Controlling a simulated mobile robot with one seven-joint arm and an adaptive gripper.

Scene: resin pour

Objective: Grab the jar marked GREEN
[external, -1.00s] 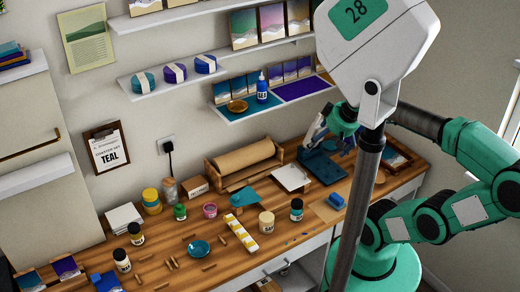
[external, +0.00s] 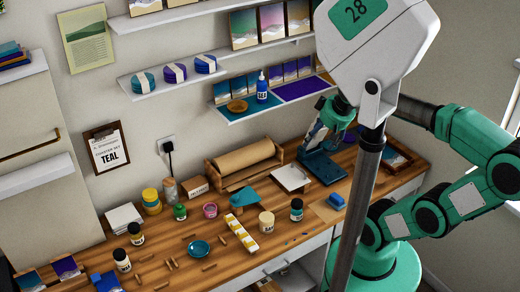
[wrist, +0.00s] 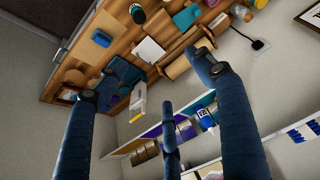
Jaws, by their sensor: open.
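A small jar with a green body (external: 180,212) stands upright at the back of the wooden bench, left of a pink pot. Its label is too small to read. Another jar, dark-lidded with a teal band (external: 297,210), stands nearer the right; its label is also unclear. My gripper (external: 316,138) is raised over the right part of the bench, well to the right of the green jar and apart from it. In the wrist view my blue-grey fingers (wrist: 155,82) are spread wide with nothing between them.
A cream-lidded jar (external: 266,222), a yellow-striped strip (external: 242,234) and a teal dish (external: 199,248) lie on the bench. Two black-lidded jars stand at left. A paper-roll holder (external: 243,160) is behind.

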